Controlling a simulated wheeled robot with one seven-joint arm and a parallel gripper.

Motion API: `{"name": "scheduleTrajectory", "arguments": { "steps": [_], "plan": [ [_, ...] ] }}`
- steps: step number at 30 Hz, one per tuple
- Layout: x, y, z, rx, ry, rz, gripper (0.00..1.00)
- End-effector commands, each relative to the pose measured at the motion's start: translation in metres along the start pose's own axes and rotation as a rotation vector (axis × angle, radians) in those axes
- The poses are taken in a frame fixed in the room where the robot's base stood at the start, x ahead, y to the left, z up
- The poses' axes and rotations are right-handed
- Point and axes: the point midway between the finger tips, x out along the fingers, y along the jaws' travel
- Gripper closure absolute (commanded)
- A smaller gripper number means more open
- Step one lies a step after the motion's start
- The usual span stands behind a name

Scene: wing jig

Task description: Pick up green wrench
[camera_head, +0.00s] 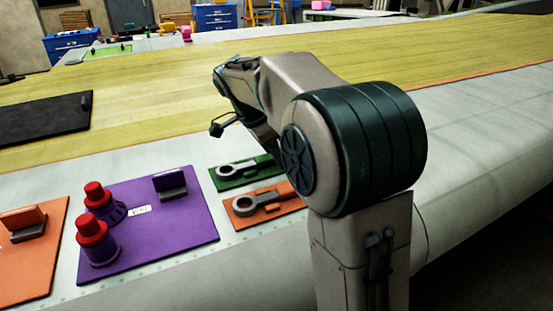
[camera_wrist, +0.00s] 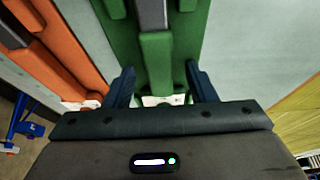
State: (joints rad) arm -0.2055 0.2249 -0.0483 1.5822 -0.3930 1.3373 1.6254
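A grey wrench (camera_head: 236,169) lies on a small green mat (camera_head: 222,184) to the left of my arm in the head view. In the wrist view, a grey bar that looks like its handle (camera_wrist: 152,14) runs down into a raised green block (camera_wrist: 157,58) on the green mat (camera_wrist: 187,30). My gripper (camera_wrist: 161,88) is open, with one dark blue finger on each side of that block. Whether the fingers touch anything is unclear. In the head view my arm hides the fingertips and the right end of the green mat.
An orange mat (camera_head: 239,221) with a second grey wrench (camera_head: 266,202) lies close beside the green one. A purple mat (camera_head: 185,236) with two red-topped tools is further left. A black mat (camera_head: 40,117) lies behind on the yellow wing surface (camera_head: 170,115).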

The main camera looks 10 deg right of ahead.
Motion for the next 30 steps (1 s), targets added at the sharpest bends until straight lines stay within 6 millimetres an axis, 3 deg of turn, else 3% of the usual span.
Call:
{"name": "scheduleTrajectory", "arguments": {
  "steps": [1,5,6,19,26,30],
  "plan": [
    [0.000,0.000,0.000,0.000,0.000,0.000,0.60],
    [0.000,0.000,0.000,0.000,0.000,0.000,0.96],
    [0.000,0.000,0.000,0.000,0.000,0.000,1.00],
    [-0.007,-0.001,-0.003,0.000,0.000,-0.003,1.00],
    [-0.045,-0.001,-0.018,0.003,0.001,-0.007,1.00],
    [-0.058,0.032,-0.024,0.003,0.000,-0.007,1.00]
  ]
}}
